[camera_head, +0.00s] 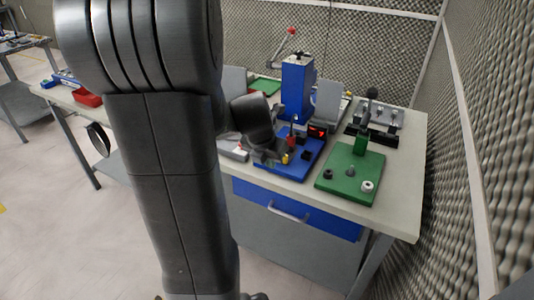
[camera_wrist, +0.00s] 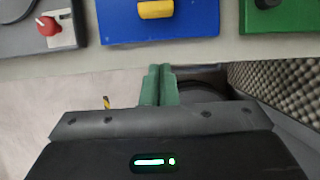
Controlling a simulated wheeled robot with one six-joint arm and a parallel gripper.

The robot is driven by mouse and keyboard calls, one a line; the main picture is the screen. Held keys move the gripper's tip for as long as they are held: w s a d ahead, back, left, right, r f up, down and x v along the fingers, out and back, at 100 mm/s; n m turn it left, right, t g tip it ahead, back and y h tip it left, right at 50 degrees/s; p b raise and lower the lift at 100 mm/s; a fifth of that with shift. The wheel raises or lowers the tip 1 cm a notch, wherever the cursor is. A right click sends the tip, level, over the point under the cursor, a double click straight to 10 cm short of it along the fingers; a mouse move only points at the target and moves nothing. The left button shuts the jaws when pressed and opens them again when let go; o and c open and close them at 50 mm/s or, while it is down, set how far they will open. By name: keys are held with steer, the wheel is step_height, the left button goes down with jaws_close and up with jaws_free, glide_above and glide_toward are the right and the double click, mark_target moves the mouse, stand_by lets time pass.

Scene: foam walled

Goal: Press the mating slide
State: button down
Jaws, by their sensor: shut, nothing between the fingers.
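The blue board (camera_head: 306,167) on the workbench carries several small fittings, among them a yellow piece (camera_head: 285,158) and a red piece (camera_head: 291,141). In the wrist view the blue board (camera_wrist: 205,20) shows at the top, with the yellow piece (camera_wrist: 155,9) lying across it. I cannot tell for sure which fitting is the mating slide. My gripper (camera_wrist: 158,70) has green fingers, shut together and empty. In the wrist view the fingertips are below the board's near edge, apart from the yellow piece. In the head view my arm hides part of the bench.
A green board (camera_head: 345,187) with several knobs lies to the right. A tall blue press (camera_head: 297,88) with a red-tipped lever stands behind. A grey unit with a red knob (camera_wrist: 47,25) is left of the blue board. A foam wall (camera_head: 490,130) bounds the right side.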

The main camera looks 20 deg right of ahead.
steer(key=x, duration=0.2)
steer(key=shift+w+d+f, duration=0.25)
steer(key=shift+d, duration=0.05)
steer(key=shift+w+d, duration=0.75)
steer(key=shift+d, duration=0.1)
steer(key=shift+w+d, duration=0.35)
steer(key=shift+d, duration=0.05)
steer(key=shift+r+p, duration=0.1)
steer(key=shift+p, duration=0.2)
steer(key=shift+w+d+r, duration=0.1)
steer(key=shift+w+d, duration=0.1)
steer(key=shift+d, duration=0.05)
steer(key=shift+w+d+p, duration=0.75)
steer(key=shift+d+p, duration=0.05)
steer(key=shift+d, duration=0.05)
steer(key=shift+w+d, duration=0.15)
